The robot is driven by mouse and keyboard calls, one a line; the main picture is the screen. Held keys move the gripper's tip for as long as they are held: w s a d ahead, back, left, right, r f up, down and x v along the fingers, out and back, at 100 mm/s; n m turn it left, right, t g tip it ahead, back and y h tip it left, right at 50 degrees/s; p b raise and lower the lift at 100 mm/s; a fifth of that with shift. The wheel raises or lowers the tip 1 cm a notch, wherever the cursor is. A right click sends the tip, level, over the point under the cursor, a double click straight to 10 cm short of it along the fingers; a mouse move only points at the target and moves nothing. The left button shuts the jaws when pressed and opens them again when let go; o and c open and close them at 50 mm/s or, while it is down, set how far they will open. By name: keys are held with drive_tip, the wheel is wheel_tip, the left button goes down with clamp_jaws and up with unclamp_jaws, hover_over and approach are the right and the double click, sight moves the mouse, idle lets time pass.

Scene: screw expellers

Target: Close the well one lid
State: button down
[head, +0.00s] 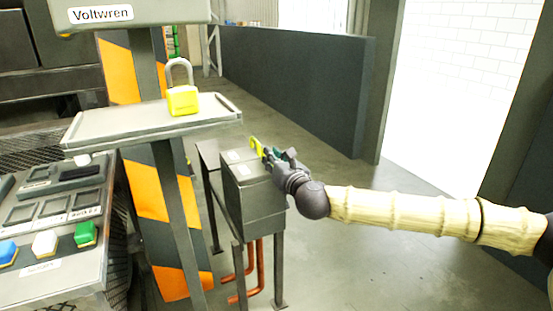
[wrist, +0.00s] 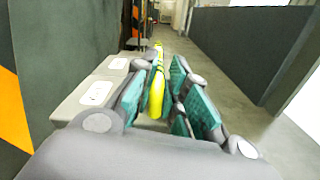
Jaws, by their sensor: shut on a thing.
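A grey box (head: 256,208) on legs stands at the middle, with two pale labels on its top; their writing is too small to read. In the wrist view the top shows as a nearer lid panel (wrist: 86,98) and a farther panel (wrist: 113,66), both looking flat. My gripper (head: 271,154) is at the right edge of the box top. It is shut on a yellow-green bar (head: 257,147), which also shows between the green-padded fingers (wrist: 156,92). I cannot tell which panel the bar belongs to; my fingers hide its near part.
A grey shelf (head: 150,125) with a yellow padlock (head: 183,101) stands left of the box, on a striped post. A button console (head: 55,235) is at the lower left. A dark low wall (head: 300,90) runs behind; floor right of the box is clear.

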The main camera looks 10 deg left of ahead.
drive_tip(key=shift+s+a+f, duration=0.3)
drive_tip(key=shift+s+a, duration=0.1)
drive_tip(key=c, duration=1.8)
unclamp_jaws()
drive_tip(key=o, duration=0.3)
drive_tip(key=shift+w+d+r, duration=0.15)
drive_tip(key=shift+w+d, duration=0.1)
drive_tip(key=shift+d, duration=0.1)
drive_tip(key=v, duration=1.2)
